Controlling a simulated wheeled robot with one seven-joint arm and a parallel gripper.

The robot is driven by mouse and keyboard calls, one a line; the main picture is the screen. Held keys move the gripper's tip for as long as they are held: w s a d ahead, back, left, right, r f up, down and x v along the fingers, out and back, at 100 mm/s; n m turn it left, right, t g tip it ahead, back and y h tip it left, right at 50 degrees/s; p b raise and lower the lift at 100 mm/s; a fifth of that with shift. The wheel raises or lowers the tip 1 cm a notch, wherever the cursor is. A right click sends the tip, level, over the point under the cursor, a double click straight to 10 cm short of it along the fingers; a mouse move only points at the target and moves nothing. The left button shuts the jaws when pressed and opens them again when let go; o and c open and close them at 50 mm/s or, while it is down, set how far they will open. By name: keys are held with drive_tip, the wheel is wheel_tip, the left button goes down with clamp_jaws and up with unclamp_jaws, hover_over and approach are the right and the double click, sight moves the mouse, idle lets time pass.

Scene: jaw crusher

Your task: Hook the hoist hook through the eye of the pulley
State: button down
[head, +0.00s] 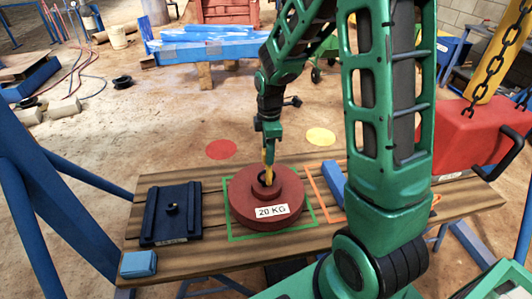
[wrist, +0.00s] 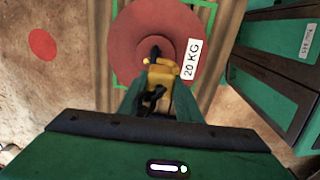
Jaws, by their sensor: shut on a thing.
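The red round pulley (head: 248,211), labelled 20 KG, lies flat inside a green outline on the wooden table. Its dark eye (head: 264,178) stands on the raised hub. In the wrist view the pulley (wrist: 133,28) is at top centre, with the eye (wrist: 155,51) at its hub. My gripper (head: 268,147) points down above the hub, shut on the yellow hoist hook (wrist: 161,73), with a dark chain (wrist: 149,100) between the fingers. The hook's lower end is at the eye in both views. I cannot tell whether its tip passes through the eye.
A dark square plate (head: 172,226) and a small blue block (head: 138,263) lie left of the pulley. A blue bar (head: 333,180) lies in an orange outline to the right. A red case (head: 470,145) stands at the table's right end. A yellow-and-black chain post hangs behind it.

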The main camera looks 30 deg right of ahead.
drive_tip(key=shift+w+r, duration=0.15)
drive_tip(key=shift+w+d+r, duration=0.15)
drive_tip(key=shift+w+r, duration=0.2)
drive_tip(key=shift+r, duration=0.2)
drive_tip(key=c, duration=1.2)
unclamp_jaws()
drive_tip(key=shift+r, duration=0.1)
wheel_tip(320, 180, up, 11)
drive_tip(key=s+d+m, duration=0.4)
drive_tip(key=s+m, duration=0.6)
drive_tip(key=s, duration=0.5)
drive_tip(key=s+d+r+m, duration=0.1)
drive_tip(key=s+d+m, duration=0.3)
drive_tip(key=s+m, duration=0.7)
drive_tip(key=s, duration=0.4)
drive_tip(key=shift+r+g, duration=0.2)
drive_tip(key=shift+g, duration=0.1)
